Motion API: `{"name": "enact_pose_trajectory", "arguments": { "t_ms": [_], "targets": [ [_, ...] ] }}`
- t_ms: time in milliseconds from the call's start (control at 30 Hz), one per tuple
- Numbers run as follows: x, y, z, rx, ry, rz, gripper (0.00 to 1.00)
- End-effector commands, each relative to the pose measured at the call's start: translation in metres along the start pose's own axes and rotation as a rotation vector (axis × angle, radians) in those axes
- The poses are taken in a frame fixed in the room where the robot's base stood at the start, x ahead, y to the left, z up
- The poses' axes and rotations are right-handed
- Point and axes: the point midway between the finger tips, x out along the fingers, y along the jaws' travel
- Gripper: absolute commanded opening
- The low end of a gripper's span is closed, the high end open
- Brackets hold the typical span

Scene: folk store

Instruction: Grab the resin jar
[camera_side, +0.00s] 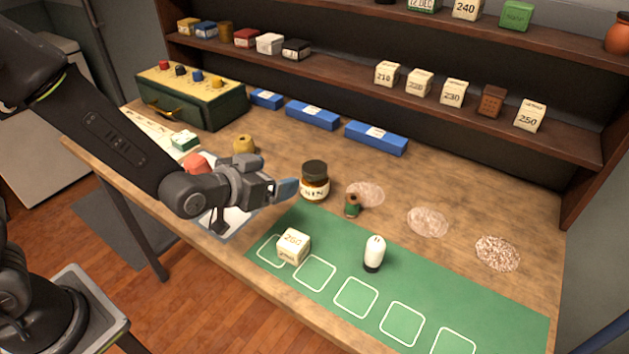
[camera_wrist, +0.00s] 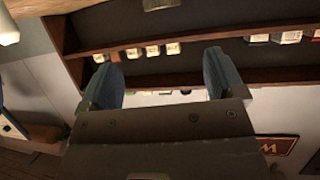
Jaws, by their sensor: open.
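The resin jar (camera_side: 314,182) is a squat amber jar with a dark lid and a pale label with dark letters. It stands upright on the wooden table, just behind the green mat, in the side view. My gripper (camera_side: 284,190) is raised to the left of the jar, its blue-grey fingertips pointing toward it but apparently apart from it. In the wrist view my gripper (camera_wrist: 165,80) has its two fingers spread wide with nothing between them. I cannot make out the jar in the wrist view.
A green spool (camera_side: 352,206) stands right of the jar. A white cube (camera_side: 293,246) and a white bottle with a black end (camera_side: 374,254) stand on the green mat (camera_side: 450,306). Blue boxes (camera_side: 376,137) lie behind, below the shelves (camera_side: 400,85). The table's right side holds flat round patches.

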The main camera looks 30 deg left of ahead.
Motion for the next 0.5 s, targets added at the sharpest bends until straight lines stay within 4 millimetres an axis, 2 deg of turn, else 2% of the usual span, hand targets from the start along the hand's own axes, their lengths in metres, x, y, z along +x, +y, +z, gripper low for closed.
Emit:
{"name": "enact_pose_trajectory", "arguments": {
  "t_ms": [300,500],
  "targets": [
    [0.059,-0.001,0.001,-0.002,-0.001,-0.001,0.88],
    [0.077,-0.001,0.001,-0.002,-0.001,-0.001,0.88]
  ]
}}
